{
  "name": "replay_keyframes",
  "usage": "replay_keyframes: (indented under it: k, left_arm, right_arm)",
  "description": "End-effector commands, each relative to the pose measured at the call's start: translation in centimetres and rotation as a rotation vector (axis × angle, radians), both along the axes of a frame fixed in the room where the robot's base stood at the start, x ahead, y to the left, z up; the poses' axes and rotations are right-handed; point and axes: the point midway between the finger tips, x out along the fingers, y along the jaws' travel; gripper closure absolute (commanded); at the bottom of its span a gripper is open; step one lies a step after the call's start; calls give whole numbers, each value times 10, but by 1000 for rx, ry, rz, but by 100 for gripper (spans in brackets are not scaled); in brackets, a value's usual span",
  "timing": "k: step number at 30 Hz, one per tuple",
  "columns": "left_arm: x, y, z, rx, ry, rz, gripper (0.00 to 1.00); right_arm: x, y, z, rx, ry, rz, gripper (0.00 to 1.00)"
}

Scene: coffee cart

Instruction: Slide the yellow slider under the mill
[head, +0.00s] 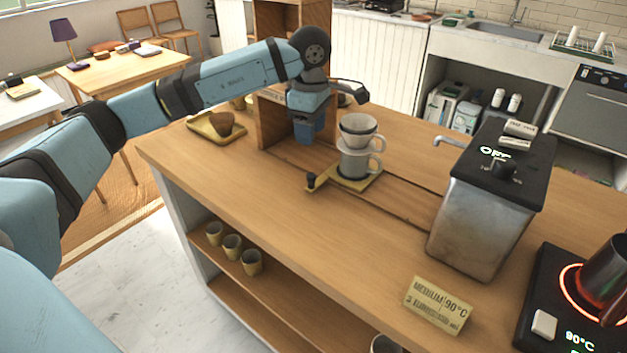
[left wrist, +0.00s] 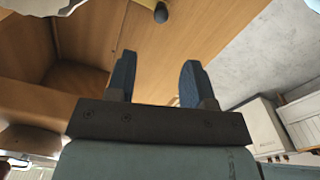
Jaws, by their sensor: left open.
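The yellow slider (head: 360,184) is a flat plate with a black knob (head: 311,180) on its left arm. It sits on a dark track in the wooden counter and carries a grey mug (head: 354,163) with a white dripper (head: 357,130) on top. The wooden mill housing (head: 271,121) stands at the track's far left end, partly hidden by my left arm. My left gripper (head: 308,137) points down in front of the housing, behind and apart from the slider. In the left wrist view its fingers (left wrist: 157,65) are apart and empty, with the knob (left wrist: 161,14) beyond them. My right gripper is not seen.
A wooden tray (head: 205,133) with a brown item lies left of the housing. A metal boiler (head: 478,230) stands right of the track, near a hot plate (head: 540,300). A sign (head: 438,304) stands at the front edge. The counter's front left is clear.

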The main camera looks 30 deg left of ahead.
Motion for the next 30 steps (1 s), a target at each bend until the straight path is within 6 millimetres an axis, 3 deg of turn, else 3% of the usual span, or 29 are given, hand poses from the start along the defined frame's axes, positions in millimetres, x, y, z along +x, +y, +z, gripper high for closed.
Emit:
replay_keyframes:
  k: [12, 18, 24, 30]
  left_arm:
    - [-1, -1, -84, -4, 4, -2, 52]
    - [-1, -2, -116, -6, 3, -1, 52]
    - [-1, -2, -130, -5, 1, -2, 52]
    - [0, -2, -131, -5, 0, -2, 52]
  right_arm:
    - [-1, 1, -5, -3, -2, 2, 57]
    - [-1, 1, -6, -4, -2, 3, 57]
    - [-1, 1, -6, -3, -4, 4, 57]
    - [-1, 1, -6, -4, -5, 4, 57]
